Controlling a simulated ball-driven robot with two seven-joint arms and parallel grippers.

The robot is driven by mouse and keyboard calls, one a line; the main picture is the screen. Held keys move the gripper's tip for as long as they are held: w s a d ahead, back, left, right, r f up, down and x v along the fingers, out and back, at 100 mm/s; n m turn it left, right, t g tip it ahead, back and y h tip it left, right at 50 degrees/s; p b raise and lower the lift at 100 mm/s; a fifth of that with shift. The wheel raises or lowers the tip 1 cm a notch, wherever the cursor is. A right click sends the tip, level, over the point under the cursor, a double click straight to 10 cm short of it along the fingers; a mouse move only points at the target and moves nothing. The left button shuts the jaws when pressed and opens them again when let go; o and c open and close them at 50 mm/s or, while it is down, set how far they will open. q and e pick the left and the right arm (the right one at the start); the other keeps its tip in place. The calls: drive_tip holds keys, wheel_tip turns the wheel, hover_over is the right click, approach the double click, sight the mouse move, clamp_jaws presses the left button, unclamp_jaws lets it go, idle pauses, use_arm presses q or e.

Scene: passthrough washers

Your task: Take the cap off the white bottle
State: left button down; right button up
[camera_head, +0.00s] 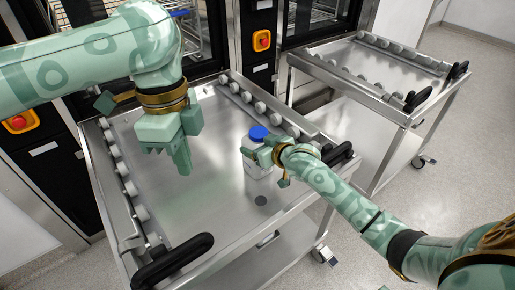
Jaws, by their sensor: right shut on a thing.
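The white bottle (256,170) stands upright on the steel cart top (215,205), right of the middle. Its blue cap (259,132) is on its top. My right gripper (259,156) comes from the right and is shut on the bottle's upper body, below the cap; its fingers hide part of the bottle. My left gripper (166,152) points down above the cart, left of the bottle and apart from it. Nothing shows between its fingers, but their opening cannot be made out from this angle.
The cart has rows of rollers along its sides and black handles (172,262) at the near end. A second empty cart (375,72) stands at the upper right. Washer machines with racks (318,15) stand behind. The cart top left of the bottle is clear.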

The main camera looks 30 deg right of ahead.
drive_tip(key=o, duration=2)
drive_tip(key=shift+s+r, duration=0.1)
drive_tip(key=shift+o, duration=0.2)
drive_tip(key=p+v, duration=0.5)
drive_tip(key=v, duration=0.7)
drive_tip(key=shift+p, duration=0.35)
